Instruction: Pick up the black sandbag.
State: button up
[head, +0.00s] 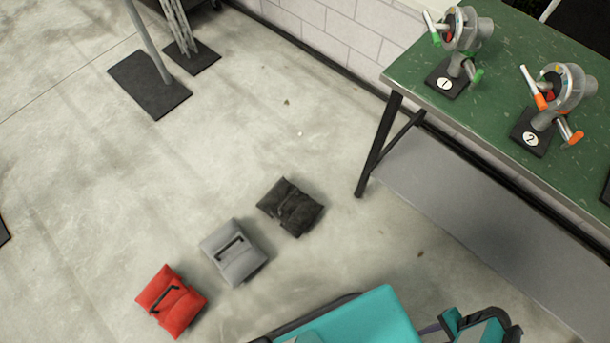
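The black sandbag (290,207) lies on the concrete floor in the middle of the head view, a little left of the bench's near leg. It looks like two dark lobes with a dark strap across the middle. Nothing covers it and nothing touches it. Teal and black parts of my own body show at the bottom edge, below and right of the sandbag. My gripper's fingers do not show, so I cannot see its opening or where it is relative to the bag.
A grey sandbag (234,252) and a red sandbag (171,301) lie in a diagonal row to the lower left. Stand bases (150,83) are at upper left.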

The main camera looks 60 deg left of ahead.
aim_at(295, 211)
jog(key=u, duration=0.05)
jog(key=i, duration=0.6)
jog(key=u, duration=3.8)
jog(key=i, duration=0.1)
jog(key=z, duration=1.65)
jog(key=k, duration=0.35)
jog(key=u, duration=2.5)
